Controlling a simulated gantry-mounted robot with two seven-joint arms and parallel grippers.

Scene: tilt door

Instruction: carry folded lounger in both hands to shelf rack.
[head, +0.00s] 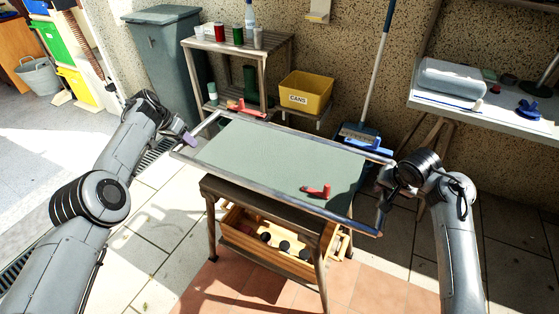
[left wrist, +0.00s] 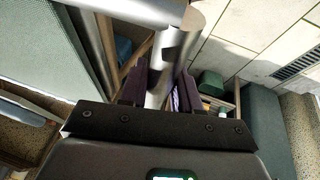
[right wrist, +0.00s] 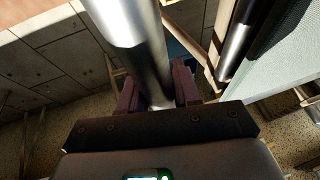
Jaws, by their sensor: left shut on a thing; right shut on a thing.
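The folded lounger (head: 280,160) is a flat grey-green fabric panel in a metal tube frame. It lies roughly level over a small dark table (head: 207,192); I cannot tell whether it touches the tabletop. My left gripper (head: 188,137) is shut on the frame at the left end. The left wrist view shows the tube (left wrist: 165,65) between its purple fingers. My right gripper (head: 384,186) is shut on the frame at the right end, and the tube (right wrist: 135,45) passes between its fingers in the right wrist view. A wooden shelf rack (head: 277,47) stands behind.
A wooden crate (head: 260,259) sits under the table. A yellow bin (head: 305,93), a grey wheelie bin (head: 168,50), a broom (head: 378,65) and a white bench (head: 480,112) stand behind.

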